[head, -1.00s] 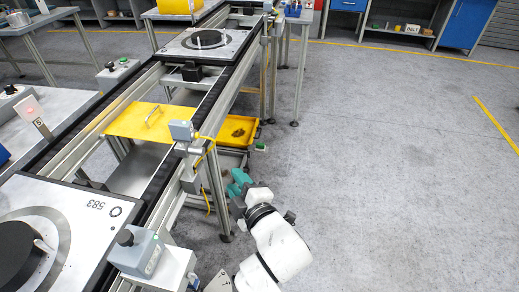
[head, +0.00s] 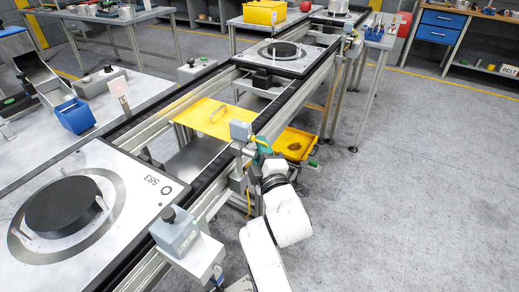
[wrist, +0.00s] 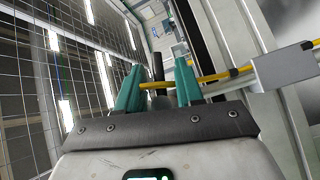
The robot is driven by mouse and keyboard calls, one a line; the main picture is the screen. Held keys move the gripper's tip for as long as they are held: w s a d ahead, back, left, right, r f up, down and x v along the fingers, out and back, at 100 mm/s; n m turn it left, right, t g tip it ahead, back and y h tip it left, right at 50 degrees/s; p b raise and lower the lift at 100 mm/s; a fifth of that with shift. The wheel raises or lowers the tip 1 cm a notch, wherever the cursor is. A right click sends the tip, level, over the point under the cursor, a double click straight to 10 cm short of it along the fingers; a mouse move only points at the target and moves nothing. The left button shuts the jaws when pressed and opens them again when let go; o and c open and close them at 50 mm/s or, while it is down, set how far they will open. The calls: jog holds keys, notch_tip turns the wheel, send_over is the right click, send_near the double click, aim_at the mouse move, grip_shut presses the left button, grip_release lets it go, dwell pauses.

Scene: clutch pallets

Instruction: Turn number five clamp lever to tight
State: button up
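A small sign with the number 5 (head: 123,92) stands beside the near pallet on the conveyor's far side. The near pallet (head: 150,160), marked 583, carries a dark round disc (head: 62,207) with a small pale lever-like piece (head: 101,203) at its edge. I cannot tell whether this is the clamp lever. A grey box with a black knob (head: 175,232) stands at the near rail. My gripper (head: 263,146) is beside the rail, near a grey sensor box (head: 240,130). In the wrist view its teal fingers (wrist: 158,92) are apart, with a yellow cable (wrist: 210,77) crossing at them.
The conveyor rail and its posts stand close to my arm. A yellow plate (head: 205,117) spans the gap between pallets, and a yellow tray (head: 298,143) sits lower down. A second pallet (head: 290,66) is farther along. The floor at right is clear.

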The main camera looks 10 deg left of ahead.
jog(key=shift+w+a, duration=0.2)
jog(key=shift+w, duration=0.1)
grip_shut()
